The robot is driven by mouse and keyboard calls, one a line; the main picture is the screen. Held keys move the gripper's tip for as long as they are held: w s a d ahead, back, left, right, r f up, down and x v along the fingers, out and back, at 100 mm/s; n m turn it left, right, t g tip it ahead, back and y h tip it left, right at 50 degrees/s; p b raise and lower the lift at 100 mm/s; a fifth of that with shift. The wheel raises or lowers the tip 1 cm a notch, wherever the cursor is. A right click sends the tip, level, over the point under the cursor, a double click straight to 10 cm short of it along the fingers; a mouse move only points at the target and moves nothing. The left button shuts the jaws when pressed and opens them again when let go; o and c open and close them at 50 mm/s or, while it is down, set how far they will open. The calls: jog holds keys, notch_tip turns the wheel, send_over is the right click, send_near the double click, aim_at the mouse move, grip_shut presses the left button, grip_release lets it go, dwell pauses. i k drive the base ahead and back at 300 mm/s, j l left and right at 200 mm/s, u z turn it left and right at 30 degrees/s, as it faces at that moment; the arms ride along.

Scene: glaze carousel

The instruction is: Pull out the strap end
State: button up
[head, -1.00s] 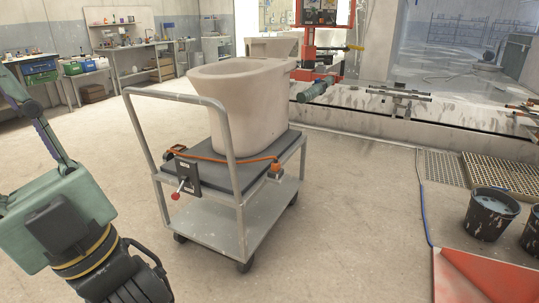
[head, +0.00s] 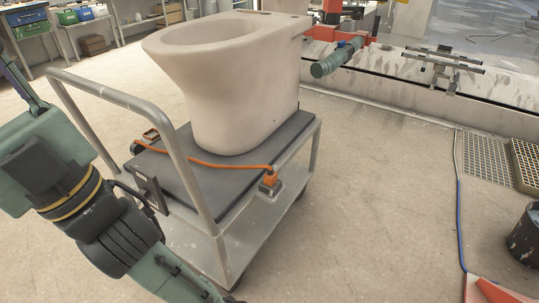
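An orange strap (head: 215,163) lies across the grey top deck (head: 205,192) of a metal cart, along the near side of a pale toilet bowl (head: 240,95). At its right it meets an orange buckle or anchor (head: 270,181) at the deck edge. At its left it reaches a dark orange-brown fitting (head: 151,136). I cannot tell which of these is the strap end. The toilet stands upright on the deck. My green and black arm comes in from the left in front of the cart handle. My gripper is outside the head view.
The cart's tubular handle (head: 150,108) rises at its left side. A dark lever plate (head: 150,190) sits on the near-left deck edge, partly behind my arm. A bucket (head: 525,238) and floor gratings (head: 488,158) are at right.

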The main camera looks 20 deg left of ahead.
aim_at(271, 177)
jog(key=i+u, duration=0.1)
jog(key=i, duration=0.4)
jog(key=i+l+u, duration=0.1)
jog(key=i, duration=0.35)
